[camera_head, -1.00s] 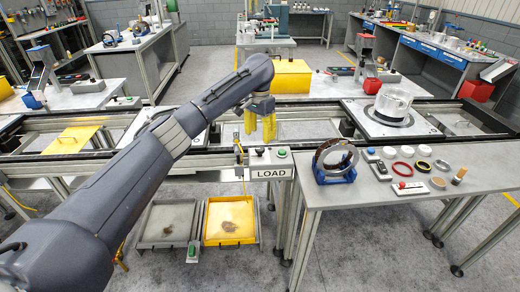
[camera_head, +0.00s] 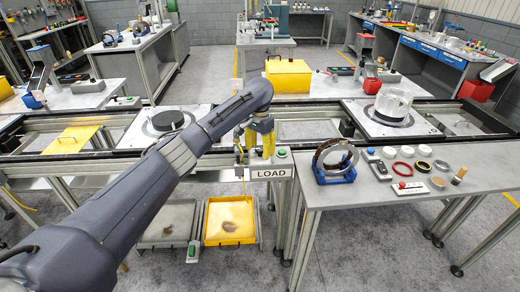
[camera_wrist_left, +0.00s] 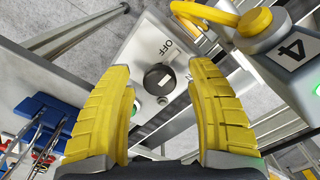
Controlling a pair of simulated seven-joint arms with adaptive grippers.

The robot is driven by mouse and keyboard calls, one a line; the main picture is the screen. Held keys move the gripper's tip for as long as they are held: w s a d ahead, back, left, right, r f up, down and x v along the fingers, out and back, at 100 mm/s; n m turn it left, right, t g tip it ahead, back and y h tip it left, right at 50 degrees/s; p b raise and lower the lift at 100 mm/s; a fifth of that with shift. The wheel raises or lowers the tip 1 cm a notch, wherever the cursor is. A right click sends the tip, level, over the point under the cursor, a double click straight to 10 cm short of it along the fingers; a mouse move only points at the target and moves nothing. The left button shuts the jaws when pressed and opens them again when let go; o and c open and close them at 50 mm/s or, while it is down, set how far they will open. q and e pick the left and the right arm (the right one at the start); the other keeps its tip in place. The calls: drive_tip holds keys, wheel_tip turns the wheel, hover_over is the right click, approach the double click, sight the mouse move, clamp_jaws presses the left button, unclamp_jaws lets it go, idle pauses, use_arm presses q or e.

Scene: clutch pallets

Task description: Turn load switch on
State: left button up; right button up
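The load switch is a round black knob (camera_wrist_left: 158,78) on a grey panel marked OFF in the left wrist view. In the head view the LOAD panel (camera_head: 271,173) is on the front of the conveyor frame, and the knob is mostly hidden behind my fingers. My left gripper (camera_head: 259,150) points down at the panel with its yellow fingers apart. In the left wrist view the knob shows in the gap between the fingers, with no clear contact on either side. My right gripper is in no view.
A green button (camera_head: 282,152) sits right of the fingers on the panel. A table (camera_head: 335,195) stands close on the right, with a ring on a blue stand (camera_head: 337,172) and small parts. A yellow tray (camera_head: 230,222) lies below. A yellow handle (camera_wrist_left: 235,18) is near the right finger.

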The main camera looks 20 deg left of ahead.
sight(260, 149)
use_arm(q)
clamp_jaws()
drive_tip(key=shift+m, duration=0.3)
drive_tip(key=m, duration=1.1)
idle(0.4)
drive_tip(key=shift+m, duration=0.3)
drive_tip(key=shift+o, duration=0.2)
unclamp_jaws()
drive_tip(key=shift+r, duration=0.15)
wheel_tip(260, 149, up, 12)
idle(0.7)
